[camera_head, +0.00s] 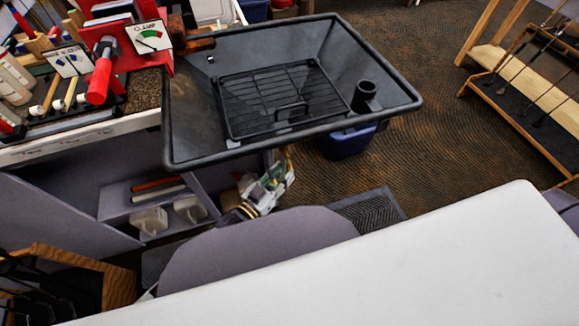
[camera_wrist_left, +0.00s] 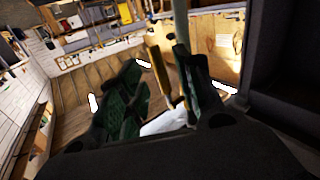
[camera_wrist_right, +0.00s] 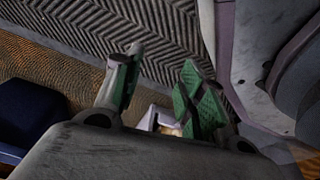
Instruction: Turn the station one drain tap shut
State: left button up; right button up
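A black basin (camera_head: 185,130) with a wire rack (camera_head: 275,92) and a short black cup-like stub (camera_head: 364,95) stands in the head view. My left gripper (camera_head: 280,172) is below its front rim, partly hidden by it. In the left wrist view, the left gripper (camera_wrist_left: 160,92) is open. A yellow-brown lever-like piece (camera_wrist_left: 160,72), possibly the tap's handle, appears between its fingers, nearer the right one; contact cannot be told. A pale green pipe-like piece (camera_wrist_left: 180,20) shows above. The tap does not show clearly in the head view. My right gripper (camera_wrist_right: 158,92) is open and empty above the floor.
A blue bin (camera_head: 347,142) stands on the carpet below the basin and shows in the right wrist view (camera_wrist_right: 28,115). A ribbed mat (camera_head: 370,208) lies on the floor. A wooden rack (camera_head: 530,85) stands at right.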

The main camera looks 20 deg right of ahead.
aim_at(289, 167)
pick_arm(q)
jog(key=shift+x, duration=2)
grip_shut()
